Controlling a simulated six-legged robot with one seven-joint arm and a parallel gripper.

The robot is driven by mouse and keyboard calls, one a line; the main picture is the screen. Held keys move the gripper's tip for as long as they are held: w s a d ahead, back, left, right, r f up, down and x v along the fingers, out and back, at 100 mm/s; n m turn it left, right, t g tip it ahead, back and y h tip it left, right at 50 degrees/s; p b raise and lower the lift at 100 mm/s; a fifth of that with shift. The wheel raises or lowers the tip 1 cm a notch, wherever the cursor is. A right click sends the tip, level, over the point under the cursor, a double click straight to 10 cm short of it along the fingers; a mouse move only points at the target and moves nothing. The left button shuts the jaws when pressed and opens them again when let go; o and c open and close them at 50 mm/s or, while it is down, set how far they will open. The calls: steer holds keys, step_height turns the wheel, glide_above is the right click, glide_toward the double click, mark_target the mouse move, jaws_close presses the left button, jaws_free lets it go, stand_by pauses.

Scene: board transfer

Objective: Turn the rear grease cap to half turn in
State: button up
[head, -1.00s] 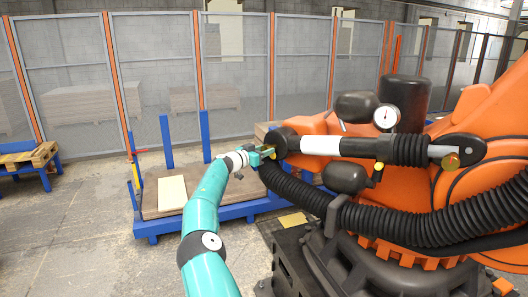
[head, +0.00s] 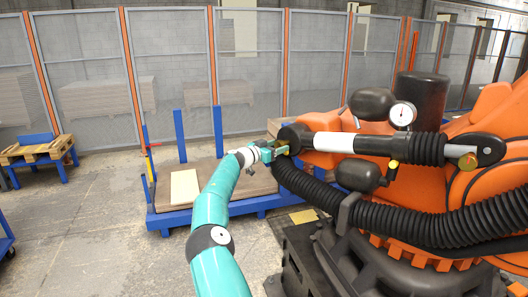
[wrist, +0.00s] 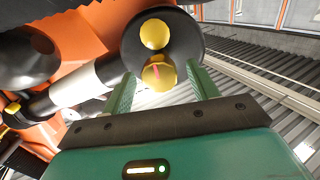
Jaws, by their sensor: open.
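My gripper (head: 267,152) is open at the far black end of the white and black cylinder on the orange machine. In the wrist view its two green fingers (wrist: 160,80) stand on either side of a brass-yellow cap (wrist: 156,70) with a red mark on its face. I cannot tell whether the fingers touch it. A second round yellow disc (wrist: 155,33) sits above it on the black end piece (wrist: 182,45). I cannot tell which cap is called the rear one.
The orange machine (head: 440,210) with a thick black ribbed hose (head: 400,220) fills the right. A pressure gauge (head: 402,113) stands above the cylinder. A blue cart (head: 165,221) with a pale board (head: 184,188) stands behind my arm. Mesh fencing (head: 170,60) closes the back.

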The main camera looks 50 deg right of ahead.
steer(key=w+a, duration=0.1)
steer(key=a, duration=1.2)
steer(key=shift+w, duration=0.3)
steer(key=shift+a, duration=0.1)
